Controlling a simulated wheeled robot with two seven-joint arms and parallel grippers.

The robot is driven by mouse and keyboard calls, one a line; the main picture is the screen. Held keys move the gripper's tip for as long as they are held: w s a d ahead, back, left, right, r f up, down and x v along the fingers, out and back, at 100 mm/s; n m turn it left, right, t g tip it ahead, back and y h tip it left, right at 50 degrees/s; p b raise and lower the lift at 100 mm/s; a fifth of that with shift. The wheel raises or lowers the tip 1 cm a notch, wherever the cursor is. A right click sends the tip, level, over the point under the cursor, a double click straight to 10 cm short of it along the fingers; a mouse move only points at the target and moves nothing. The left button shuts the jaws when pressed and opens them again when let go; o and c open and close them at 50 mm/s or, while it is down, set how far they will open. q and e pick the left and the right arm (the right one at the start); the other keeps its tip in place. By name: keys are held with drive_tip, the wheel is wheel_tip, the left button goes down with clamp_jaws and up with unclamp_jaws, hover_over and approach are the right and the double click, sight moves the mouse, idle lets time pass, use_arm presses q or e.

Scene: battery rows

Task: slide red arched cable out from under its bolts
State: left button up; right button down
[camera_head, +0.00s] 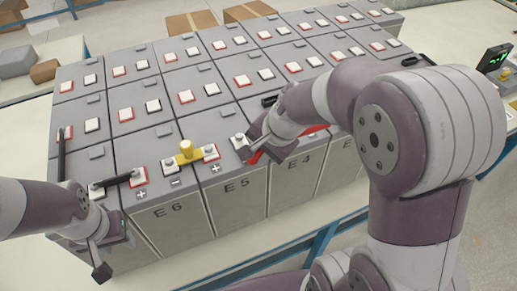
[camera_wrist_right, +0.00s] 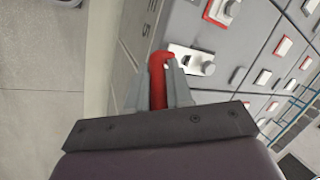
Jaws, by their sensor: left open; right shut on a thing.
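The red arched cable (camera_head: 313,130) shows only in small parts in the head view, mostly hidden by my right arm. My right gripper (camera_head: 255,150) is at the front edge of the battery marked E5. In the right wrist view the red cable (camera_wrist_right: 157,82) stands between the fingers, and the gripper is shut on it. A silver terminal plate with a bolt (camera_wrist_right: 207,67) lies right beside the cable's bent end. I cannot tell whether the cable is still under that bolt. My left gripper (camera_head: 101,257) is open and empty, low in front of the batteries at the left.
Battery rows (camera_head: 165,225) fill the table, with several terminals on top. A yellow-handled link (camera_head: 186,149) sits between E6 and E5. A black link (camera_head: 118,181) lies at the left front. Boxes (camera_head: 190,22) stand behind. A blue rail (camera_head: 318,245) runs in front.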

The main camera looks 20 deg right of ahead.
drive_tip(key=shift+f, duration=0.1)
idle(0.3)
drive_tip(key=shift+f+b, duration=0.25)
drive_tip(key=shift+b, duration=0.1)
drive_tip(key=c, duration=0.9)
unclamp_jaws()
drive_tip(key=v, duration=1.2)
drive_tip(key=shift+s+d+r+b, duration=0.1)
drive_tip(key=shift+r+b, duration=0.2)
drive_tip(key=shift+b, duration=0.05)
